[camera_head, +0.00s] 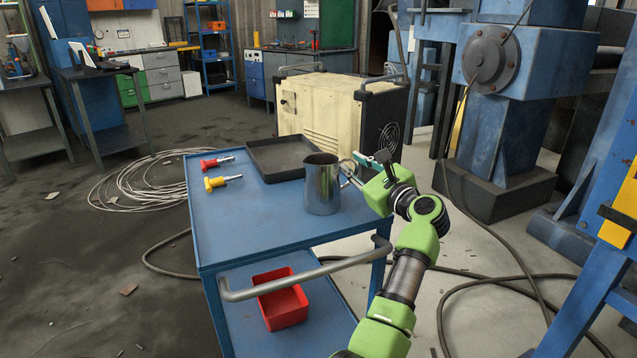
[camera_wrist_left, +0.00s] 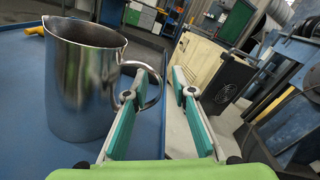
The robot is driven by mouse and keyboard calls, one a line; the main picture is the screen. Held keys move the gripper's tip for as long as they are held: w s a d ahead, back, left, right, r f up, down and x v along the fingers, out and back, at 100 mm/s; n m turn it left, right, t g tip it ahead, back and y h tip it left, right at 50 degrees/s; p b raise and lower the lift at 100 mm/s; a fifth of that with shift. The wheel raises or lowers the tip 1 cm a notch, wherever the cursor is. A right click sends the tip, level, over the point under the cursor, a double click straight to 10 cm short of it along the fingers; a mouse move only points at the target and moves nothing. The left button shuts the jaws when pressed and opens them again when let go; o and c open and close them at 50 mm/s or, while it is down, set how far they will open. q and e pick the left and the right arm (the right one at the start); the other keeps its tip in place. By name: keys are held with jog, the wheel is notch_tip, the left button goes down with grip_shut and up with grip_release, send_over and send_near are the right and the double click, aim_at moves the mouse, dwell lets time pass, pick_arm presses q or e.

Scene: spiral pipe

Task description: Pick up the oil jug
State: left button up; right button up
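The oil jug (camera_head: 322,186) is a shiny metal pitcher standing upright on the blue cart's top, near its right edge. In the left wrist view the jug (camera_wrist_left: 85,90) fills the left side, with its handle towards my gripper. My left gripper (camera_head: 364,168) is beside the handle, at the jug's right. In the wrist view the gripper (camera_wrist_left: 160,88) has its teal-padded fingers apart. The handle's outer curve shows between the fingertips, and the left finger overlaps part of it. I cannot tell whether they touch. My right gripper is not in view.
The blue cart (camera_head: 240,236) also carries a dark tray (camera_head: 281,174) and red and yellow-handled tools (camera_head: 216,162). A red bin (camera_head: 284,308) sits on its lower shelf. A cream machine (camera_head: 325,107) stands behind. Hoses lie on the floor.

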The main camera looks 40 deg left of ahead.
pick_arm(q)
jog(key=shift+d+r, duration=0.1)
jog(key=shift+d, duration=0.1)
jog(key=shift+c, duration=0.5)
grip_shut()
